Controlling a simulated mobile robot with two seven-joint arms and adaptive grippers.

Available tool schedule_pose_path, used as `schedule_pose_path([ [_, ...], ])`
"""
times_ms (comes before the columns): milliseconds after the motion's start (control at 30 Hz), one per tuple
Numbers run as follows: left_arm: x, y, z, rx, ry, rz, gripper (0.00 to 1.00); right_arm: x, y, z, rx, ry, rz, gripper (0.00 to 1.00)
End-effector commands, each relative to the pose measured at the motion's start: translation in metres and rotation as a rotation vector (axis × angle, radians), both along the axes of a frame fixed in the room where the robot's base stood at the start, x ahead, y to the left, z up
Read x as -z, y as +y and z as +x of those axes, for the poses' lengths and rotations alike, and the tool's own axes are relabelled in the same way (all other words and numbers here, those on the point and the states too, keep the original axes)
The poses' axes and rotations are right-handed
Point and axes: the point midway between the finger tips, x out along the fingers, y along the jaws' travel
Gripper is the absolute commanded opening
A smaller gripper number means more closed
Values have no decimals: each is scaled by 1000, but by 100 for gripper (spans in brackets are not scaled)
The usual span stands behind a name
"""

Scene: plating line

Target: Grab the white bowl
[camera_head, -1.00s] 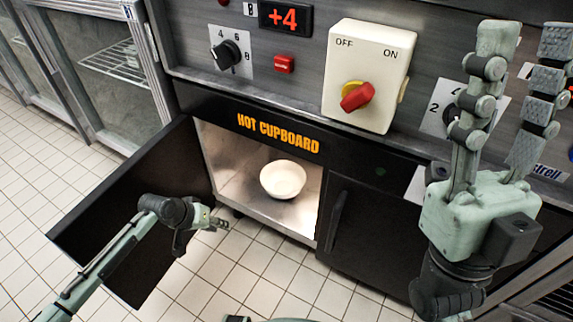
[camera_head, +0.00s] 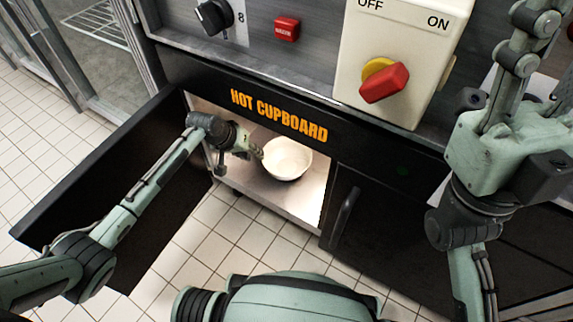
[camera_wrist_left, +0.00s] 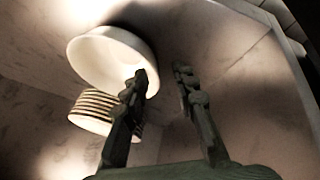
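The white bowl (camera_head: 287,159) sits inside the open hot cupboard (camera_head: 265,188), near its front. My left gripper (camera_head: 255,151) is inside the cupboard opening at the bowl's left rim. In the left wrist view the bowl (camera_wrist_left: 105,58) is close in front of the fingers. My left gripper (camera_wrist_left: 163,80) is open there, with one finger overlapping the bowl and the other just beyond its rim; I cannot tell whether they touch it. My right gripper (camera_head: 545,55) is raised at the right, open and empty, with its fingertips partly cut off.
A striped round object (camera_wrist_left: 92,112) shows beside the bowl in the left wrist view. The open cupboard door (camera_head: 110,185) stands under my left arm. A closed black door (camera_head: 375,225) is at right. The control panel with a red-yellow switch (camera_head: 385,80) is above.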

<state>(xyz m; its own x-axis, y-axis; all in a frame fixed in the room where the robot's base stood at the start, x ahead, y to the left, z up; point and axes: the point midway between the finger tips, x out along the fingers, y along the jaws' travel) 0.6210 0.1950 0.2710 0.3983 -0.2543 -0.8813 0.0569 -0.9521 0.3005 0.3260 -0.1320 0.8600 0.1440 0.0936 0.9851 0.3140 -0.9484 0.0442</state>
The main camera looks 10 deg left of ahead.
Motion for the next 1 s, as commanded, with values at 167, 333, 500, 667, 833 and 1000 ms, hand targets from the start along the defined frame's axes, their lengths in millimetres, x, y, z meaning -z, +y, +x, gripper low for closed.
schedule_pose_path([
  [167,1,-6,10,0,0,0,28,1,0,0,0,-8,-5,40],
  [333,24,-15,22,0,2,-1,28,1,3,2,-1,-45,-30,40],
  [500,41,-20,31,-1,0,0,28,-1,6,3,1,-71,-52,40],
  [667,44,-21,34,0,-1,0,28,-4,6,3,2,-74,-57,40],
  [833,43,-21,33,0,-1,0,25,-4,6,3,2,-73,-57,40],
  [1000,43,-21,33,0,0,0,4,-4,6,4,2,-73,-57,40],
])
